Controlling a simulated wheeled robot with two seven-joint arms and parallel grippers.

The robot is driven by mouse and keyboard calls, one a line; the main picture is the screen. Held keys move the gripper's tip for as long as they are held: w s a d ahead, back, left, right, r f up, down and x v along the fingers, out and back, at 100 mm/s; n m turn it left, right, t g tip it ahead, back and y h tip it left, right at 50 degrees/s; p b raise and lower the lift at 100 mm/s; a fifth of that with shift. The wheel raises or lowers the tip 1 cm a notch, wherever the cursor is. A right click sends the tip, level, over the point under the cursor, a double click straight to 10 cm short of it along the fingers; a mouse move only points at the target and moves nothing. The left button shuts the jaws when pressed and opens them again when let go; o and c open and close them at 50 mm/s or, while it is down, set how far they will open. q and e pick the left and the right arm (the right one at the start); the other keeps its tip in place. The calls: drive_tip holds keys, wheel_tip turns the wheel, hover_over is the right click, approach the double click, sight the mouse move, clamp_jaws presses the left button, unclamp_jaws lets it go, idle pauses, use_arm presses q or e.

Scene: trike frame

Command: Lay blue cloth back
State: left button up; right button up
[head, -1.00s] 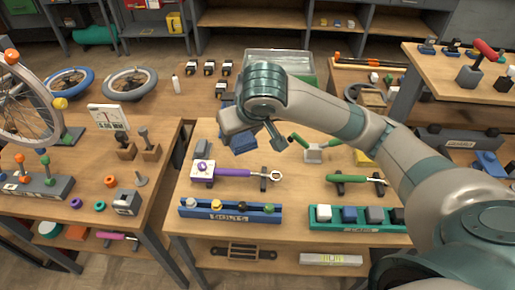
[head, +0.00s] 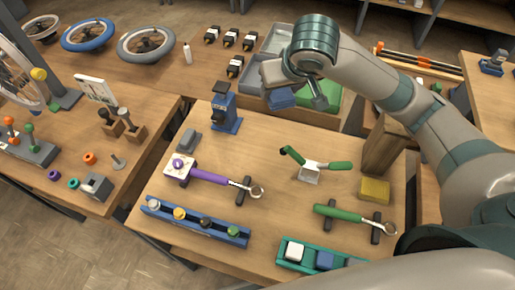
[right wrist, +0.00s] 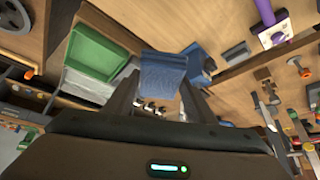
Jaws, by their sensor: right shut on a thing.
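The blue cloth (head: 282,98) hangs, folded, below my right gripper (head: 276,82) in the head view. It also shows in the right wrist view (right wrist: 162,72), between the two fingers of the right gripper (right wrist: 158,92). The right gripper is shut on the cloth and holds it above the back of the bench, near the grey tray (head: 280,38) and the green tray (head: 327,112). My forearm and the gripper hide part of these trays. My left gripper is not in view.
A blue upright device (head: 225,108) stands left of the cloth. A purple-handled tool (head: 210,177), a green-handled clamp (head: 312,167), a yellow block (head: 374,190) and a wooden block (head: 383,150) are on the bench. Bare bench top lies between them.

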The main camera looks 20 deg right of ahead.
drive_tip(key=shift+w+d, duration=0.1)
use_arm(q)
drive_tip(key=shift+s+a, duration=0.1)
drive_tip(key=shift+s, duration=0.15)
use_arm(e)
drive_tip(key=shift+r, duration=0.1)
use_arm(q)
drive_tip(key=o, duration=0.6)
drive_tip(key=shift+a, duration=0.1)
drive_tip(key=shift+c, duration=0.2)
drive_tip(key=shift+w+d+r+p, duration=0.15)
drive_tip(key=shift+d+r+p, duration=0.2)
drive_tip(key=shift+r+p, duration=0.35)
use_arm(e)
drive_tip(key=s+a+f+n+g+y, duration=0.1)
drive_tip(key=a+f+n+g+y, duration=0.1)
drive_tip(key=a+f+n+y, duration=0.3)
drive_tip(key=shift+s+a+f+n+g, duration=0.35)
drive_tip(key=shift+a+f+n, duration=1.55)
drive_tip(key=shift+f+n, duration=1.35)
drive_tip(key=shift+f, duration=0.15)
